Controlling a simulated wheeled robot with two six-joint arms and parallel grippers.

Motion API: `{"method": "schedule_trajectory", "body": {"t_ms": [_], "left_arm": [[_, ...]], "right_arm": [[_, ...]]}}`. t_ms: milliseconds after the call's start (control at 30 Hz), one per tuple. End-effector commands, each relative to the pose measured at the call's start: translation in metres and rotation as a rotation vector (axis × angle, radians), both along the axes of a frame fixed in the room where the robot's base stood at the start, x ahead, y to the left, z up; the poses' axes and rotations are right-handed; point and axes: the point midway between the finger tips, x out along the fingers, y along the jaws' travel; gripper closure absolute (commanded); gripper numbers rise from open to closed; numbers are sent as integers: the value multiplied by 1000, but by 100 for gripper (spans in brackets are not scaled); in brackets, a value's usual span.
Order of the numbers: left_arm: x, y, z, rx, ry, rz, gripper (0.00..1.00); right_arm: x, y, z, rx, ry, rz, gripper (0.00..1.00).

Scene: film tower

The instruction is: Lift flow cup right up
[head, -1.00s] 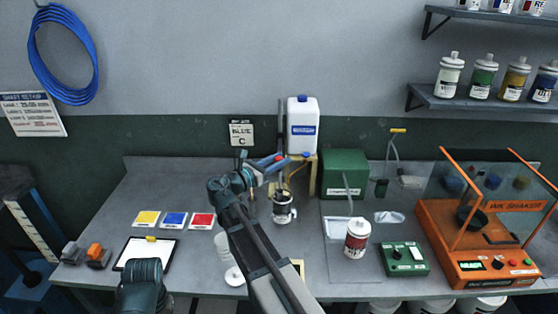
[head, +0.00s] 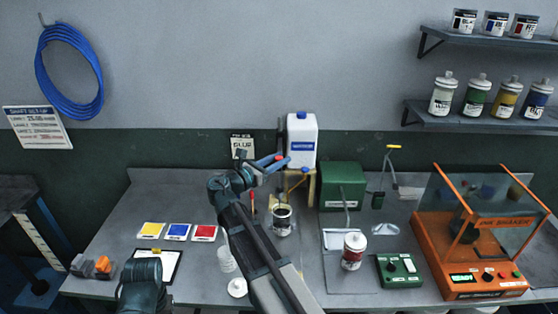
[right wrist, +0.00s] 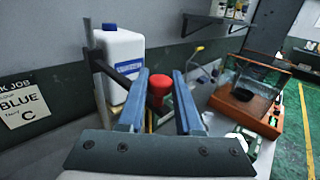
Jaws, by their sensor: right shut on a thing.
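My right gripper (head: 274,162) is above the back middle of the bench in the head view. Its blue fingers are shut on a small red knob-like part (right wrist: 158,84), which shows between them in the right wrist view. I take this red part to belong to the flow cup; the rest of it is hidden or too small to make out. An open can (head: 282,219) with a dark inside stands on the bench below the gripper, apart from it. My left gripper is not in view; only a dark part of my left arm shows at the lower left.
A white jug (head: 302,140) stands close behind the gripper, on a wooden stand. A green box (head: 342,186) is right of it. A red-and-white can (head: 353,251), a green device (head: 399,270) and the orange ink shaker (head: 470,262) stand further right. Colour cards (head: 177,231) lie left.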

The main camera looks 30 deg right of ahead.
Motion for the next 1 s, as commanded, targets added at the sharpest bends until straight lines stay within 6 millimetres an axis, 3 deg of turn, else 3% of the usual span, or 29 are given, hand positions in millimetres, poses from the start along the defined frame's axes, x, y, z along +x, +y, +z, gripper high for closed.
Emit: {"method": "schedule_trajectory", "body": {"t_ms": [33, 200, 567, 600, 733, 767, 1000], "left_arm": [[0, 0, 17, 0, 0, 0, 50], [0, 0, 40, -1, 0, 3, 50], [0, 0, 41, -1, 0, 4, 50], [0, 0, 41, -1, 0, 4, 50], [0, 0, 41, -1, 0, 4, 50], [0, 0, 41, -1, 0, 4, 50], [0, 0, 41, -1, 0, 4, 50]], "right_arm": [[0, 0, 18, -2, 0, 1, 100], [1, 0, 40, -2, 0, 1, 100], [1, 0, 43, -6, 1, 2, 100], [1, 0, 43, -6, 1, 2, 64], [1, 0, 42, -5, 0, 2, 41], [1, 0, 42, -4, 0, 1, 37], [0, 0, 41, -2, 0, 1, 37]]}}
